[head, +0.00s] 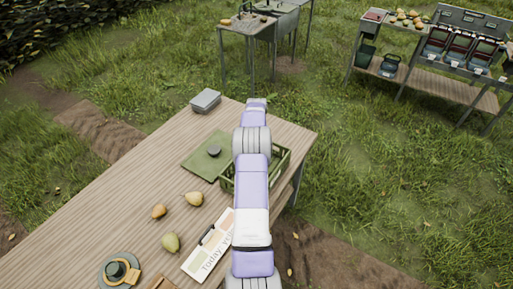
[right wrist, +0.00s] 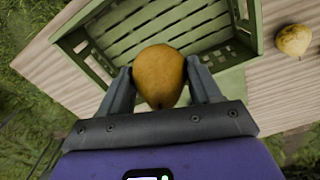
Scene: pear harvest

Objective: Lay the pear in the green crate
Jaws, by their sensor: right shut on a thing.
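In the right wrist view a yellow-brown pear (right wrist: 159,77) sits between the two fingers of my right gripper (right wrist: 160,85), which is shut on it. The green slatted crate (right wrist: 248,22) lies just beyond and below the held pear in that view, and its visible floor is empty. In the head view the crate (head: 283,163) stands near the right edge of the wooden table, and my right arm covers its middle. The held pear and the right fingertips are hidden there. My left gripper is in neither view.
Three loose pears lie on the table (head: 95,205): a yellow one (head: 194,199), a brownish one (head: 159,211) and a green one (head: 171,242). A clipboard (head: 208,250) lies nearby. A green mat (head: 203,163) with a dark round object lies left of the crate. A grey box (head: 206,100) sits at the far edge.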

